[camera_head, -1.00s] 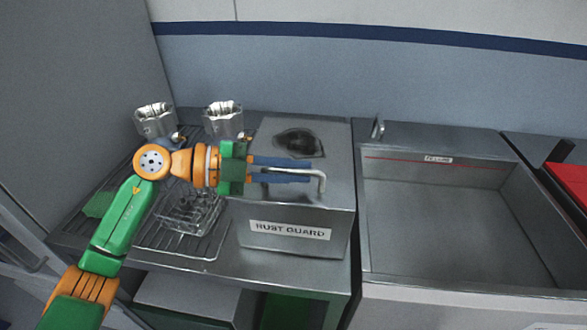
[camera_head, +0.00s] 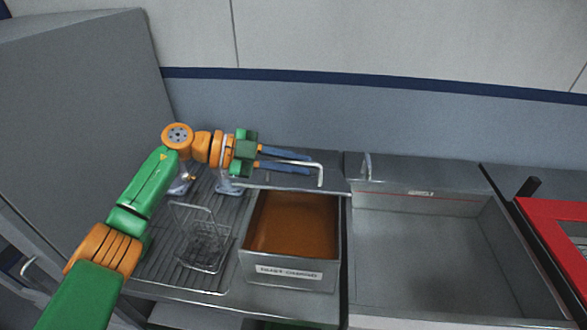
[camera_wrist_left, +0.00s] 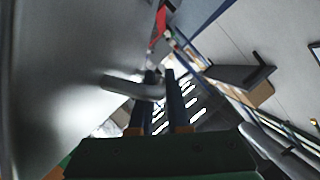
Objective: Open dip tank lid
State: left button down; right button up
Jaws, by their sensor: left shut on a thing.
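The dip tank (camera_head: 290,271) stands open in the head view, with brown-orange liquid (camera_head: 293,224) inside. Its grey lid (camera_head: 300,184) is tilted up at the back and shows nearly edge-on. The lid's bent bar handle (camera_head: 320,174) lies at my left gripper (camera_head: 308,163), whose blue fingers are shut on it. In the left wrist view the handle (camera_wrist_left: 130,88) reaches the fingers (camera_wrist_left: 169,102), and the lid's grey face (camera_wrist_left: 60,75) fills the left side.
A wire basket (camera_head: 205,250) sits on the rack (camera_head: 160,265) left of the tank. An empty sink-like basin (camera_head: 425,255) is at right, with a red-framed thing (camera_head: 560,232) beyond.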

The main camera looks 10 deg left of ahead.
pick_arm(q)
jog(key=shift+w+r, duration=0.55)
jog(key=shift+r, duration=0.05)
